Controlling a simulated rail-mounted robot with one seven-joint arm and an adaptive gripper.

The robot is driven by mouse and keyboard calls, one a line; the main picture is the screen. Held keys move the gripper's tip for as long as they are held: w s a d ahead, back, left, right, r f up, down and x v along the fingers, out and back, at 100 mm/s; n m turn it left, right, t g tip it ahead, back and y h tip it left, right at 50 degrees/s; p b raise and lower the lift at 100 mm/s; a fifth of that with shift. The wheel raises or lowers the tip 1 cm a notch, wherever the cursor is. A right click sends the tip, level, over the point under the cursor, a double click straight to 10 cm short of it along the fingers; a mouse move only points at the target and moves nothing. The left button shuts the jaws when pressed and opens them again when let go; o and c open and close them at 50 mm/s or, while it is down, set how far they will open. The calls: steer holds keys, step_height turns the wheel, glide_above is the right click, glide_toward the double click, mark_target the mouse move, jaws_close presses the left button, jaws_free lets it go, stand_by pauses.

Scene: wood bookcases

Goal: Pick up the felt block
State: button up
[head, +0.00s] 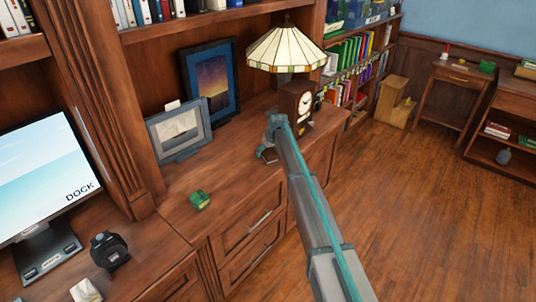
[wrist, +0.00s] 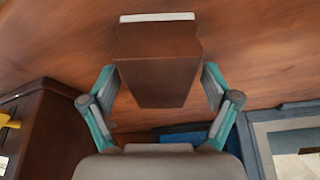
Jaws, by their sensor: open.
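A brown block with a white strip along its far edge, which looks like the felt block (wrist: 157,75), stands between my fingers in the wrist view. My gripper (wrist: 161,82) is open, with one finger on each side of the block. The fingertips are close to its sides; I cannot tell whether they touch. In the head view my gripper (head: 268,150) is low over the wooden counter, left of the clock. Only a small brown part of the block (head: 268,156) shows there, the rest hidden by my gripper.
The clock (head: 296,102) and a stained-glass lamp (head: 286,48) stand to the right and behind. A grey picture frame (head: 180,132) and a dark blue framed picture (head: 211,84) stand to the left. A small green object (head: 199,200) lies nearer on the counter, with bare wood around it.

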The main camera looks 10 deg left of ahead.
steer(key=c, duration=1.4)
steer(key=shift+c, duration=0.2)
steer(key=shift+r, duration=0.1)
steer(key=shift+r, duration=0.75)
steer(key=s+d+r+b, duration=0.3)
steer(key=s+r+b, duration=0.1)
steer(key=s+r, duration=0.7)
steer(key=s, duration=0.2)
steer(key=shift+s+d+r, duration=0.15)
steer(key=shift+s+r, duration=0.15)
steer(key=shift+r, duration=0.1)
